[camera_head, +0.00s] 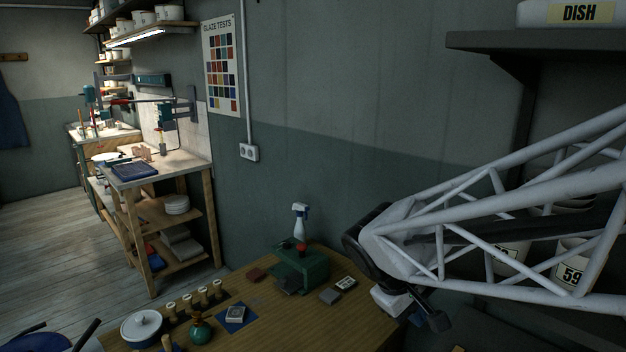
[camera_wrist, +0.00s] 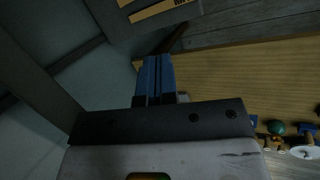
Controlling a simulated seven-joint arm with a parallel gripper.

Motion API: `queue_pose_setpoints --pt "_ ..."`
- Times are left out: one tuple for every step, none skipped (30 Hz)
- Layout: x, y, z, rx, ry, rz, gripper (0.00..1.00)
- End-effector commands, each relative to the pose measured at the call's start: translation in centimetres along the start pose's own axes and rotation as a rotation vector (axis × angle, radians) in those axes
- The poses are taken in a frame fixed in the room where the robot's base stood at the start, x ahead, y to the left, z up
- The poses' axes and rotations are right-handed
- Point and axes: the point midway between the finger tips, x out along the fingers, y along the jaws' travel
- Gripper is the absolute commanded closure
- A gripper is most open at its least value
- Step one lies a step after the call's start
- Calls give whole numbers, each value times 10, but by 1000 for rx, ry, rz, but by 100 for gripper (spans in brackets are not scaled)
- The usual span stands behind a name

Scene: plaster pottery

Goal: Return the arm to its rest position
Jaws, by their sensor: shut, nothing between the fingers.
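My arm, a pale lattice frame, reaches in from the right in the head view and bends down at a dark joint over the right end of the wooden table (camera_head: 240,325). My gripper (camera_wrist: 154,60) shows in the wrist view with its two blue fingers together, shut and empty. The table (camera_wrist: 235,75) shows beyond and to the right of the fingers there. In the head view the fingers are mostly hidden behind the wrist, low beside the table's right edge.
A wall shelf (camera_head: 480,41) overhangs at the right, with numbered containers (camera_head: 573,262) behind my arm.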

Motion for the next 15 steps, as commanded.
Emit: queue_pose_setpoints --pt "-2 -1 10 32 13 -21 100" --pt "-3 -2 14 50 20 -35 100" --pt "-4 -4 21 77 30 -55 100" --pt "-4 -5 27 97 38 -70 100" --pt "-5 -7 31 117 47 -85 100" --pt "-6 -9 38 145 60 -105 100" --pt "-7 -10 43 165 68 -120 100" --pt "-8 -12 48 187 77 -135 100" --pt "-9 -15 55 215 89 -156 100" --pt "-10 -16 59 236 99 -171 100" --pt "-12 -18 64 257 110 -186 100" --pt "-12 -21 70 286 122 -206 100" --pt "-14 -23 74 308 133 -222 100" --pt "-15 -25 79 329 143 -236 100" --pt "-16 -28 84 357 156 -256 100"
